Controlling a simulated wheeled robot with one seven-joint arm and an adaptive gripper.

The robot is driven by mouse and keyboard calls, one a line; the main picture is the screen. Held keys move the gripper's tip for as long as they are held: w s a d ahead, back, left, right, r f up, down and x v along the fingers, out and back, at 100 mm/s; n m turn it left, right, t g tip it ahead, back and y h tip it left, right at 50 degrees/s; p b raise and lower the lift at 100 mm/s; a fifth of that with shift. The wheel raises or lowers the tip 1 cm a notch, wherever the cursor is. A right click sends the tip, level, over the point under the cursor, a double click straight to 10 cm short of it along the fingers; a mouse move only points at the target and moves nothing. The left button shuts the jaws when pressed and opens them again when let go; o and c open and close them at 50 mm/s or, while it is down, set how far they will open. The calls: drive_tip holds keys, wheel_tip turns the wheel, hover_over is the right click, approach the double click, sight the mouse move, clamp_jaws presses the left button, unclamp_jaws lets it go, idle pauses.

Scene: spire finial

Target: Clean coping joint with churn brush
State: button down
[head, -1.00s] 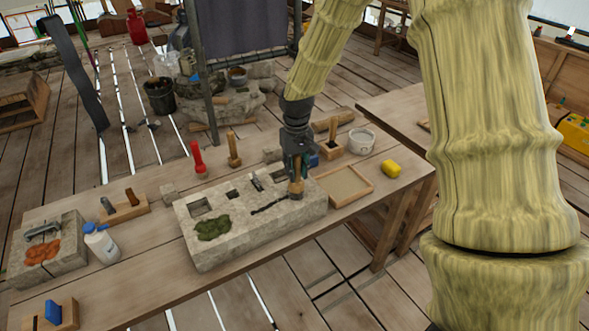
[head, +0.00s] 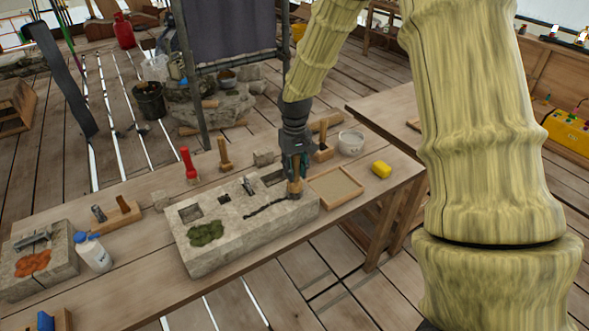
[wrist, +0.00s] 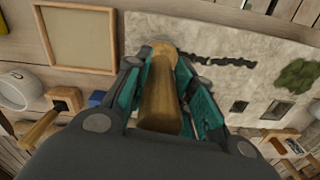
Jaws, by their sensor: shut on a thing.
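The pale stone coping block (head: 225,244) lies on the wooden bench. A dark, ragged joint line (head: 262,209) runs along its top. It also shows as a dark streak in the wrist view (wrist: 222,61). My gripper (head: 294,172) is shut on the churn brush (head: 295,187), which has a wooden handle. The brush is roughly upright at the right end of the dark line. In the wrist view its handle (wrist: 160,98) sits between the teal fingers, with its round tan end over the stone. Whether the bristles touch the stone is hard to tell.
Green moss (head: 205,233) and recesses are on the block's top. The bench front is clear.

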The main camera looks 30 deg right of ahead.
drive_tip(key=shift+r, duration=0.1)
drive_tip(key=shift+r+p, duration=2.85)
drive_tip(key=shift+r, duration=0.65)
drive_tip(key=shift+f, duration=0.1)
